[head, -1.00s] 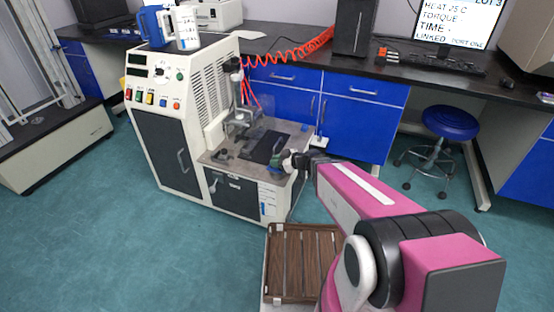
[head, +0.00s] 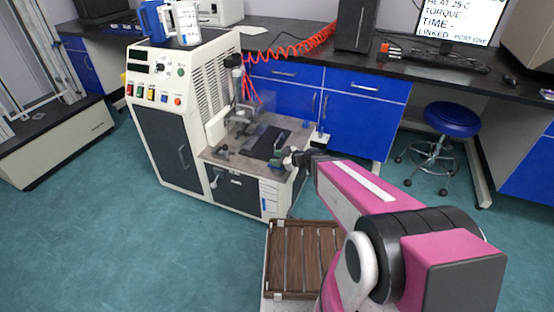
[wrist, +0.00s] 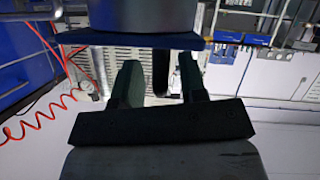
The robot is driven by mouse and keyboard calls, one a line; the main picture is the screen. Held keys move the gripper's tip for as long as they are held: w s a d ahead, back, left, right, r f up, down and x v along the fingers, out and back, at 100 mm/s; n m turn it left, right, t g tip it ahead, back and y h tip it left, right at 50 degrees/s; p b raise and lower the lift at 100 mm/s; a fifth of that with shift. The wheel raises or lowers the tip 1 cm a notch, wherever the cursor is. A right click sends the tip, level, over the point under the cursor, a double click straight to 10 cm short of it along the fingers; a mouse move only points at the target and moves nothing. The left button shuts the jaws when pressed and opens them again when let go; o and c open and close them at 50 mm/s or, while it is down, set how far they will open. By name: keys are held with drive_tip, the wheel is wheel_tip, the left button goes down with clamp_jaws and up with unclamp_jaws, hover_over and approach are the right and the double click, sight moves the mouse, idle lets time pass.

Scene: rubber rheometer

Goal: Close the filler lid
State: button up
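The rheometer (head: 185,120) is a white cabinet with a low work deck (head: 215,155) at its right. I cannot make out the filler lid for certain in either view. My gripper (wrist: 157,72) reaches in from the right, at the deck's right edge in the head view. In the wrist view its two dark green fingers stand apart. A dark upright rod (wrist: 160,80) shows between them, with gaps on both sides. A dark blue-edged plate (wrist: 110,40) and a grey cylinder (wrist: 140,17) cross the top of that view. Contact cannot be told.
A blue jug (head: 151,22) and a white jug (head: 187,24) stand on the cabinet. A red coiled hose (head: 290,50) hangs behind the deck. A slatted wooden pallet (head: 290,250) lies on the floor in front. A blue stool (head: 452,118) stands at the right.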

drive_tip(key=v, duration=1)
drive_tip(key=shift+d, duration=0.4)
drive_tip(key=shift+s+r, duration=0.1)
drive_tip(key=shift+s, duration=0.05)
drive_tip(key=s+d+m+g+h, duration=0.2)
drive_tip(key=d+m+g+h, duration=0.1)
drive_tip(key=d+m+h, duration=0.3)
drive_tip(key=s+d+m+g+h, duration=0.2)
drive_tip(key=d+m+h, duration=0.4)
drive_tip(key=m, duration=0.3)
drive_tip(key=shift+s+d+f+m+g, duration=0.35)
drive_tip(key=shift+d+f+g, duration=0.15)
drive_tip(key=shift+d, duration=0.35)
